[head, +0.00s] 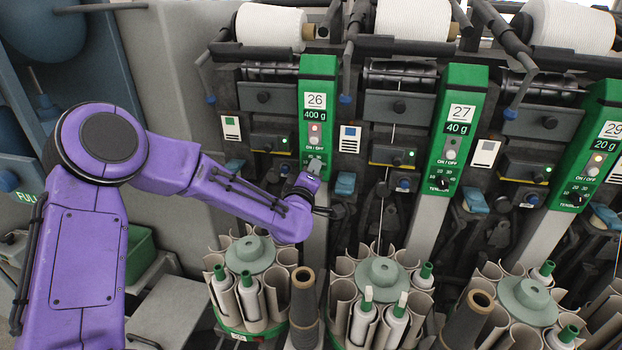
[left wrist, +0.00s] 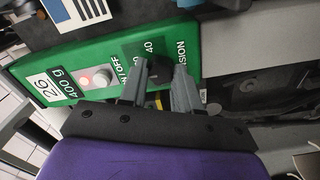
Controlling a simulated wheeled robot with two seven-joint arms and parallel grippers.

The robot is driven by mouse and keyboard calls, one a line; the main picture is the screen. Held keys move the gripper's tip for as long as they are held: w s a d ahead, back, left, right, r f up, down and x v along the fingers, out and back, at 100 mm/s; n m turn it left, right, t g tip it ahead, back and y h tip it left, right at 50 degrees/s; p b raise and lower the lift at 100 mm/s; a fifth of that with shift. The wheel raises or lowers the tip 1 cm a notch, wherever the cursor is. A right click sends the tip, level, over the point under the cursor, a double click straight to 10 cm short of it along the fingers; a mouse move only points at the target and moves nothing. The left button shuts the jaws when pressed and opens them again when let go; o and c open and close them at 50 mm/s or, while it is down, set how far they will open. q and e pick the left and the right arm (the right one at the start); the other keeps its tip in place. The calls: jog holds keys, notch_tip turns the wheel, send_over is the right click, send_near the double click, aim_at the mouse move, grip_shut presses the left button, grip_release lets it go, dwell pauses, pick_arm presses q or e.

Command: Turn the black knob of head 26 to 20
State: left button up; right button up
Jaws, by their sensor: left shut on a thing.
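The green panel of head 26 (head: 318,72) stands left of centre in the head view, with a "26" label and a "400 g" display. Its red-lit button sits above the "ON/OFF" lettering. My left gripper (head: 314,166) is at the lower part of this panel and hides the knob there. In the left wrist view the panel (left wrist: 110,55) lies sideways, and the black knob (left wrist: 159,69) sits between the fingertips of my left gripper (left wrist: 160,82). The fingers are shut on the knob. A "40" shows beside it; the knob's pointer cannot be made out. My right gripper is not in view.
Green panels of head 27 (head: 458,110) and head 29 (head: 604,130) stand to the right, each with its own black knob. Below are round magazines with tubes and bobbins (head: 382,272). White yarn packages (head: 270,27) sit above.

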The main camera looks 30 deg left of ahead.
pick_arm(q)
jog(key=n+b, duration=0.3)
jog(key=n, duration=0.2)
jog(key=shift+n, duration=0.4)
dwell(0.3)
jog(key=o, duration=1.1)
jog(key=shift+c, duration=0.2)
jog(key=b+v, duration=0.2)
jog(key=v, duration=0.8)
jog(key=shift+s, duration=0.25)
jog(key=shift+d, duration=0.1)
